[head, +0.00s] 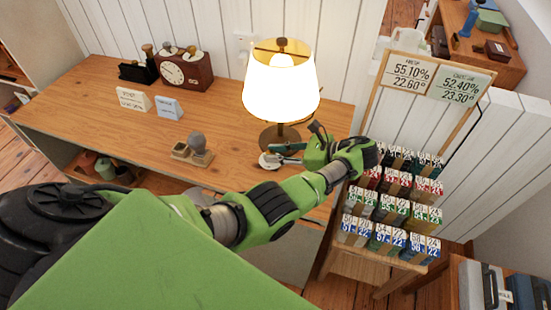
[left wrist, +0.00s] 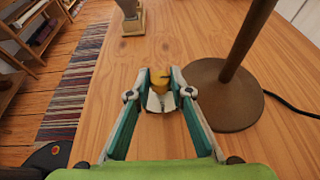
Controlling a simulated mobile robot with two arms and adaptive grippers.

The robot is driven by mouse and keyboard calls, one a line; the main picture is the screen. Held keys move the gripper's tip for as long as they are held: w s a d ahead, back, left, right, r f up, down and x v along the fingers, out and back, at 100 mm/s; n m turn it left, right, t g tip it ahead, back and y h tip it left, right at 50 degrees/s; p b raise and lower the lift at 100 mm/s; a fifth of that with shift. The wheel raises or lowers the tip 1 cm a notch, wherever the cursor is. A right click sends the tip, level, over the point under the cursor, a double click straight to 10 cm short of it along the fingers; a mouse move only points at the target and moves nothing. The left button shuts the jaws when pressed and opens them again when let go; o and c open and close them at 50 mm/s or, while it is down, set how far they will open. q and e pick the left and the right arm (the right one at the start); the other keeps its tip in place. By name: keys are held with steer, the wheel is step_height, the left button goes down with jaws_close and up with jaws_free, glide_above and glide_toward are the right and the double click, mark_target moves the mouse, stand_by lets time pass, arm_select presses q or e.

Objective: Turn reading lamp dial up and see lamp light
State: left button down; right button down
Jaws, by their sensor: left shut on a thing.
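The reading lamp (head: 281,90) stands on the wooden desk, and its shade glows bright. Its round dark base (left wrist: 228,95) and stem show in the left wrist view. My right gripper is not in view.
A stamp on a wooden block (head: 193,150) stands left of the gripper. Two cards (head: 134,101), a clock (head: 184,71) and a black device (head: 138,72) stand farther back. A rack of small boxes (head: 392,205) is close on the right. A dark cord (left wrist: 292,106) runs from the lamp base.

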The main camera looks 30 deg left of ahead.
arm_select(q)
steer(key=shift+a+n, duration=0.1)
steer(key=shift+n, duration=0.2)
steer(key=c, duration=1.8)
jaws_free()
steer(key=shift+v, duration=3.7)
steer(key=shift+w+r, duration=0.1)
steer(key=shift+w, duration=0.1)
steer(key=shift+s+g, duration=0.1)
steer(key=shift+g, duration=0.3)
